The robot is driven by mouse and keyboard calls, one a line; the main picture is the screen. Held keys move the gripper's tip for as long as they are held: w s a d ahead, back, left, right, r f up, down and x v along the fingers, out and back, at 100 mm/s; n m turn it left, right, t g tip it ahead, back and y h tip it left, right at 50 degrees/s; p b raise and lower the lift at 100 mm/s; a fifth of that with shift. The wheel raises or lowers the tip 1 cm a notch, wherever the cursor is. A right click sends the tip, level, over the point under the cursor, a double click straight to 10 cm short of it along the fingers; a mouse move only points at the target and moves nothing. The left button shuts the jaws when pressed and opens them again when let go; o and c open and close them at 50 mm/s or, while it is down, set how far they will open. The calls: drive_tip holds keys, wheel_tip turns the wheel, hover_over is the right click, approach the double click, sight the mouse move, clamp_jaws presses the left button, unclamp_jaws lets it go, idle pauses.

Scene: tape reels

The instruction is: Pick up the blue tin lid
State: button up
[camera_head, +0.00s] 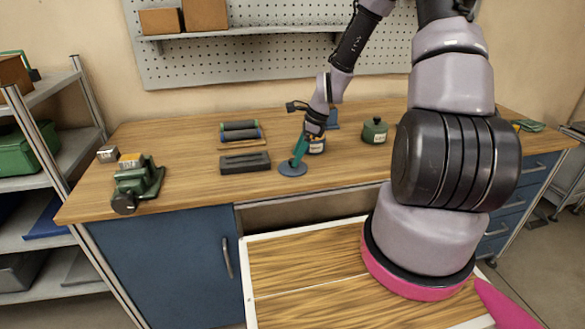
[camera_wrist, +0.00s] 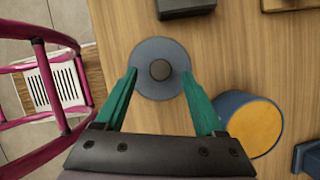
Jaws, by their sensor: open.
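The blue tin lid (camera_head: 291,170) lies flat on the wooden workbench, near its front edge. In the wrist view it is a grey-blue disc (camera_wrist: 160,90) with a dark round knob (camera_wrist: 160,69) at its middle. My gripper (camera_head: 297,163) points down over the lid with its teal fingers. In the wrist view the open gripper (camera_wrist: 159,74) has one fingertip on each side of the knob, over the lid's left and right rim. I cannot tell whether the fingertips touch the lid. Nothing is held.
A blue round tin (camera_wrist: 236,103) with an orange face stands close right of my gripper. A dark block (camera_head: 245,162) lies left of the lid, with dark rollers (camera_head: 239,130) behind it. A green canister (camera_head: 375,131) is to the right; a green vise (camera_head: 138,185) is far left.

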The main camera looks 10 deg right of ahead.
drive_tip(key=shift+x, duration=1)
clamp_jaws()
